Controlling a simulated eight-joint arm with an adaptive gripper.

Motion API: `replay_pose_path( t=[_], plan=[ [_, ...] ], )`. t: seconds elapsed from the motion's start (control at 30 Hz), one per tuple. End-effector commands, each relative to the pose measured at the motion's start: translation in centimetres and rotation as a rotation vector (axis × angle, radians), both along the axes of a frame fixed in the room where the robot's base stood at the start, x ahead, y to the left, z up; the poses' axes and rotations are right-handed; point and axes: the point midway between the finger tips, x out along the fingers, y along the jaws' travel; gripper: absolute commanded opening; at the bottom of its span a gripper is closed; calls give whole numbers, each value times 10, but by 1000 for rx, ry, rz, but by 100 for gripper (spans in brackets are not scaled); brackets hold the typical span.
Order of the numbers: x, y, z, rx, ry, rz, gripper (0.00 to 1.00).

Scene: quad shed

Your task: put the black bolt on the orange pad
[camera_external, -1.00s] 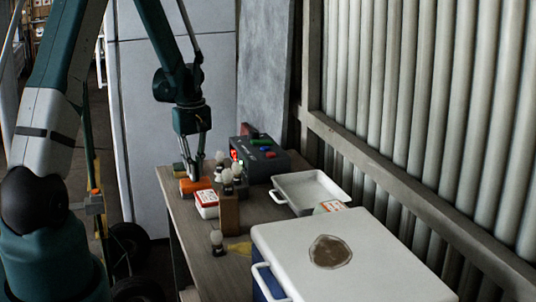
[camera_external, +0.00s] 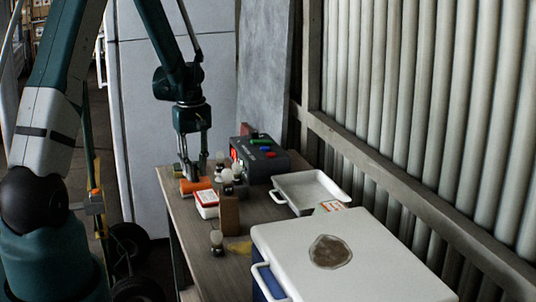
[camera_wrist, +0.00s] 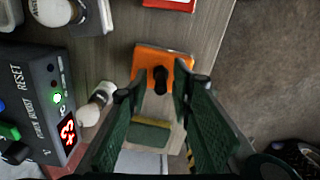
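The orange pad (camera_external: 194,188) lies near the far left edge of the table; the wrist view shows it (camera_wrist: 150,57) ahead of my fingertips. The black bolt (camera_wrist: 160,78) appears on the pad's near part in the wrist view, between and slightly beyond the fingertips. I cannot make the bolt out clearly in the external view. My gripper (camera_external: 194,174) is above the pad, pointing down. In the wrist view my gripper (camera_wrist: 157,92) has its fingers spread apart, with a gap on both sides of the bolt.
A dark control box (camera_wrist: 40,90) with lit digits stands beside the pad, and a light bulb (camera_wrist: 97,103) lies between them. A green and tan block (camera_wrist: 148,132) is close by. A red-and-white box (camera_external: 206,204), wooden block (camera_external: 229,213), white tray (camera_external: 283,192) and cooler (camera_external: 375,265) occupy the table.

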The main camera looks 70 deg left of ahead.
Motion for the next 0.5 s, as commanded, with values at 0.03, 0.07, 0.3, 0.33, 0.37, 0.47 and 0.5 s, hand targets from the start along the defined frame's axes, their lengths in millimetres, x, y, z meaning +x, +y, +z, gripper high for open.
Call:
replay_pose_path(
  t=[0.03,0.07,0.3,0.33,0.37,0.47,0.5],
  plan=[
    [0,0,4,0,0,0,23],
    [0,0,7,0,0,0,23],
    [0,0,35,0,0,0,23],
    [-1,0,40,0,0,0,23],
    [-1,0,44,0,0,0,23],
    [-1,-1,58,0,0,0,23],
    [-1,0,65,0,0,0,23]
  ],
)
